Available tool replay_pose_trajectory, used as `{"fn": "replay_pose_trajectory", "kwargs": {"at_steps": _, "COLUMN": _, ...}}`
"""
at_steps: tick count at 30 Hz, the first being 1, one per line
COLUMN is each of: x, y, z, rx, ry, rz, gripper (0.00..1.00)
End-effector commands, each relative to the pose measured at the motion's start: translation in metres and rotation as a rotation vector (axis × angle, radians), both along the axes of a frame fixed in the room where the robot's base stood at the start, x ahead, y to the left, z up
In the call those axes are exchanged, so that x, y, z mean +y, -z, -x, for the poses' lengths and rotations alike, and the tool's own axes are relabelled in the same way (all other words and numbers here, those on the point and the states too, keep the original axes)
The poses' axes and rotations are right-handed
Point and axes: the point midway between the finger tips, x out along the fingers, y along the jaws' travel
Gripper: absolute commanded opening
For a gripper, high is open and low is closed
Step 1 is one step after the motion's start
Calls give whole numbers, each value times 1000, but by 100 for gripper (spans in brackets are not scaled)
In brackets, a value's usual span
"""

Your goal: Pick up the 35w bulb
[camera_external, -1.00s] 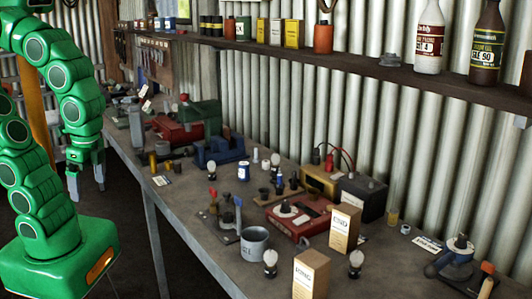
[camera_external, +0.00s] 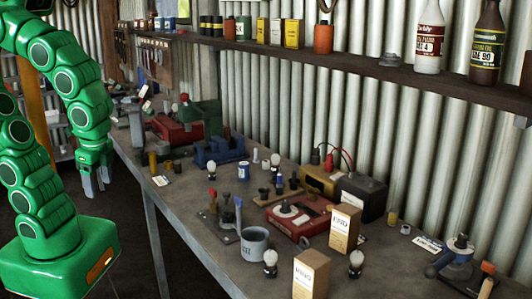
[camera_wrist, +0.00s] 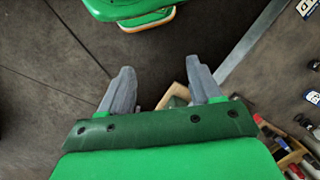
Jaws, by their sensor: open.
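Several similar bulbs with white tops and dark bases stand on the bench in the external view: one near the front edge (camera_external: 270,262), one right of it (camera_external: 356,263), one farther back (camera_external: 212,170) and one by the blue tin (camera_external: 275,165). I cannot read a wattage on any, so I cannot tell which is the 35w bulb. My gripper (camera_external: 95,181) hangs left of the bench, away from all of them. In the wrist view my gripper (camera_wrist: 160,68) has its two grey fingers spread, with nothing held between them.
The workbench (camera_external: 190,235) is crowded: a grey mug (camera_external: 254,246), tan boxes (camera_external: 311,276), a red device (camera_external: 300,217) and a blue vise (camera_external: 219,151). A shelf (camera_external: 400,72) with bottles runs above. Open dark floor (camera_wrist: 60,60) lies below my gripper.

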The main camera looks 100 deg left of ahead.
Motion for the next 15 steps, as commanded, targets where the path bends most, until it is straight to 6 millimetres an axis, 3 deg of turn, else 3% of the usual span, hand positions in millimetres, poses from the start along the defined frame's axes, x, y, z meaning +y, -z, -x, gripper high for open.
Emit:
{"fn": "replay_pose_trajectory", "kwargs": {"at_steps": 6, "x": 38, "y": 5, "z": -47, "rx": 14, "ry": 152, "rz": -164, "gripper": 64}}
{"fn": "replay_pose_trajectory", "kwargs": {"at_steps": 15, "x": 75, "y": 7, "z": -114, "rx": 64, "ry": 411, "rz": -388, "gripper": 64}}
